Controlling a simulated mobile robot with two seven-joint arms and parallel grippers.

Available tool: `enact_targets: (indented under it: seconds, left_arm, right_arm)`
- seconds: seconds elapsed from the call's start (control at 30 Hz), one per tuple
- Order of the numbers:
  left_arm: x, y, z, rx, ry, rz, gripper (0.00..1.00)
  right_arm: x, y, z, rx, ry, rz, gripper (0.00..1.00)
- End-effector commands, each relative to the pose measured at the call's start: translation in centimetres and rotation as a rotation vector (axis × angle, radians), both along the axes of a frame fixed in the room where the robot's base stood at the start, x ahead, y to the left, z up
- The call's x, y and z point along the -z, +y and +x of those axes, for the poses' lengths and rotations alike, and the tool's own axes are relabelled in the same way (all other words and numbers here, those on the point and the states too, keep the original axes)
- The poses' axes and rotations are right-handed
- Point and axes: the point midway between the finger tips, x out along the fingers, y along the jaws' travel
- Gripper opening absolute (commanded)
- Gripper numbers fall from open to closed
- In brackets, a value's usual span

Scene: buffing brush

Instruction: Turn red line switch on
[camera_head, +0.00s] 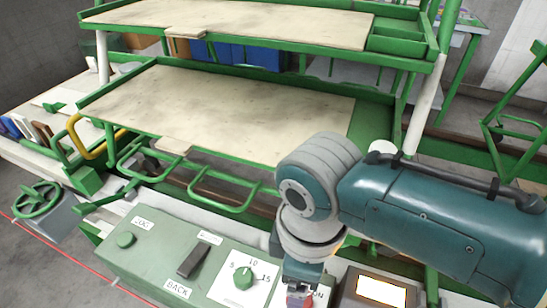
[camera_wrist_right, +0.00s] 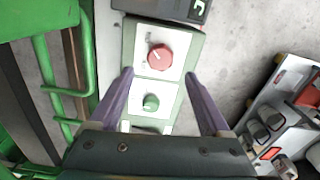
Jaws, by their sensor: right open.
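In the right wrist view a red rotary switch (camera_wrist_right: 159,57) sits on a white plate on the pale green control panel (camera_wrist_right: 191,46). My right gripper (camera_wrist_right: 158,76) is open. Its two purple fingers are spread on either side of the panel, with the red switch just beyond the fingertips in the picture. I see no contact, and the gap in depth is hard to judge. A green knob (camera_wrist_right: 151,102) shows between the fingers. In the head view my right gripper (camera_head: 300,297) is at the bottom edge, mostly cut off, and hides part of the panel. My left gripper is not in view.
In the head view the panel has a dial (camera_head: 243,277), a black lever (camera_head: 193,260) and a green button (camera_head: 125,239). A lit display box (camera_head: 350,299) stands right of the gripper. A green frame with wooden shelves (camera_head: 220,105) rises behind. A handwheel (camera_head: 38,199) is at left.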

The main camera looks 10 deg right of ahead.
Motion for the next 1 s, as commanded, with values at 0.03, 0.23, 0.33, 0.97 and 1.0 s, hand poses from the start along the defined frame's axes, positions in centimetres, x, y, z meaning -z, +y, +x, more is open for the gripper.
enact_targets:
  seconds: [0.03,0.23,0.33,0.97,1.0]
  left_arm:
    - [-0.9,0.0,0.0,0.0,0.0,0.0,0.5]
    - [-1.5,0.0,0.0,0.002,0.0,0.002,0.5]
    - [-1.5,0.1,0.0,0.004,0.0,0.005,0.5]
    - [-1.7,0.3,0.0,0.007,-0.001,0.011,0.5]
    - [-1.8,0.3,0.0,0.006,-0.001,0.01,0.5]
  right_arm:
    - [-1.4,0.0,0.0,0.0,-0.002,0.001,0.81]
    - [-3.6,0.0,0.0,0.001,0.0,0.001,0.81]
    - [-3.9,0.0,0.0,0.001,0.001,0.0,0.81]
    - [-4.4,1.5,-2.3,0.079,-0.013,0.083,0.81]
    - [-4.8,1.9,-3.1,0.122,-0.023,0.114,0.81]
